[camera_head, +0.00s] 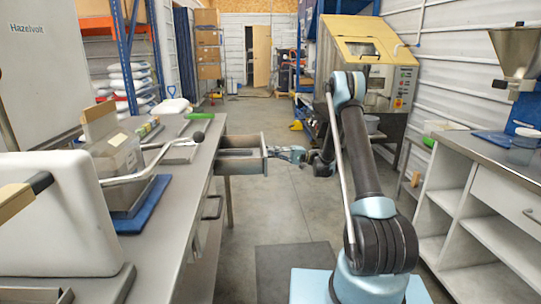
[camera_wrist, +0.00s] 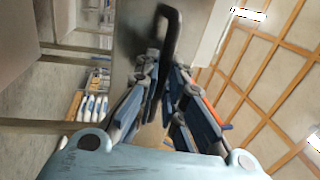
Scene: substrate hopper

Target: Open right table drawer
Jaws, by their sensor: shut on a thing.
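A grey metal drawer (camera_head: 240,155) stands pulled out from the far end of the long table (camera_head: 196,170) on the left, with its open top showing. My gripper (camera_head: 290,154) is at the drawer's front face, on the aisle side. In the wrist view the dark bar handle (camera_wrist: 172,22) runs down between the blue finger pads of my gripper (camera_wrist: 166,82), which is shut on it. The drawer front (camera_wrist: 130,45) shows behind the handle. The handle's lower part is partly hidden by the fingers.
Another drawer handle (camera_head: 212,208) is nearer on the left table. A white bench (camera_head: 490,195) with shelves and a closed drawer (camera_head: 510,205) stands on the right. A yellow-fronted machine (camera_head: 365,50) is behind my arm. The aisle floor (camera_head: 285,205) beside the drawer is clear.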

